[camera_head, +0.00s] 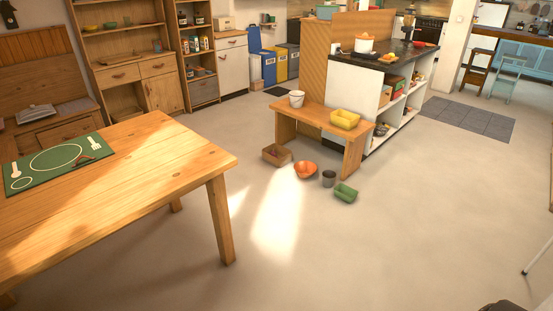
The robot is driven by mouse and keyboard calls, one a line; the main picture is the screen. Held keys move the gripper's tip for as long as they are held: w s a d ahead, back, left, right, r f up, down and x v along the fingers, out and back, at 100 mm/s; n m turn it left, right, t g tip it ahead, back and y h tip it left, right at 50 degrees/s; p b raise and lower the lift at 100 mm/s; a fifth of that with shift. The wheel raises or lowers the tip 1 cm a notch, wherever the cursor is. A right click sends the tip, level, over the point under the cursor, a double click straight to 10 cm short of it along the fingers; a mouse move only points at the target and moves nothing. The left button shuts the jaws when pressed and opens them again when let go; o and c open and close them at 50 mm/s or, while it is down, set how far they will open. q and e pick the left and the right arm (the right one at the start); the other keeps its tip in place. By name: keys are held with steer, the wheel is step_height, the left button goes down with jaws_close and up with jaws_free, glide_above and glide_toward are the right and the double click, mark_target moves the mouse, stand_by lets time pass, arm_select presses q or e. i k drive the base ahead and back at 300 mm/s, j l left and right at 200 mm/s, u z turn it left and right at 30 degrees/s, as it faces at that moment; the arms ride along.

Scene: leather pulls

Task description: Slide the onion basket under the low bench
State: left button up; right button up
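The low wooden bench (305,112) stands against the kitchen island, with open space between its legs. On the floor along its front are a brown box-like basket (277,155), an orange bowl (306,170), a grey pot (328,178) and a green tub (345,193). I cannot tell for sure which one is the onion basket; no onions can be made out. The brown basket sits just in front of the bench's left part. Neither of my grippers shows in the head view.
A white bucket (297,99) and a yellow basket (345,119) stand on the bench. A wooden table (150,170) with a green mat (55,162) fills the left foreground. The floor (400,230) between table and bench and to the right is clear. A dark object shows at the bottom right edge.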

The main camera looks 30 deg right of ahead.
mark_target(281, 162)
steer(key=i+l+z, duration=0.45)
steer(key=i, duration=0.15)
steer(key=i+l+z, duration=0.15)
steer(key=i+z, duration=0.3)
steer(key=i, duration=0.15)
steer(key=i+z, duration=0.45)
steer(key=i, duration=0.2)
steer(key=i+u, duration=0.15)
steer(key=i, duration=0.35)
steer(key=i+u, duration=0.15)
steer(key=i, duration=0.35)
steer(key=i+l+u, duration=0.15)
steer(key=i, duration=0.35)
steer(key=i+l+u, duration=0.1)
steer(key=i, duration=0.35)
steer(key=l, duration=0.1)
